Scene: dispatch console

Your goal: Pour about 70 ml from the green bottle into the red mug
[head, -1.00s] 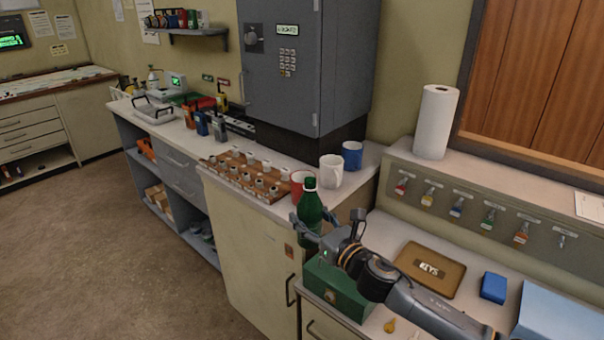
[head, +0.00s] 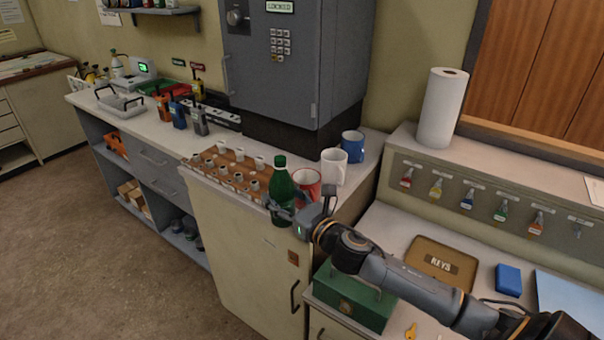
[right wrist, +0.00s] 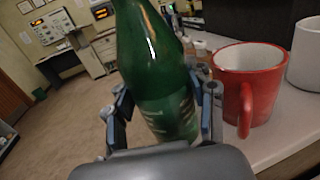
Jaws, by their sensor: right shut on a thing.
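The green bottle (head: 281,192) is held in my right gripper (head: 284,208), near the front edge of the counter, just left of the red mug. It looks close to upright in the head view. In the right wrist view the green bottle (right wrist: 158,80) stands between both fingers of my right gripper (right wrist: 160,110), with its top cut off by the frame. The red mug (head: 310,183) stands upright on the counter; in the right wrist view the red mug (right wrist: 262,92) is right of the bottle, apart from it, its handle facing me. My left gripper is not in view.
A white mug (head: 333,168) and a blue mug (head: 353,146) stand behind the red mug. A rack of small cups (head: 226,170) lies left of the bottle. A green box (head: 340,303), a keys tray (head: 440,262) and a paper towel roll (head: 442,108) are at the right.

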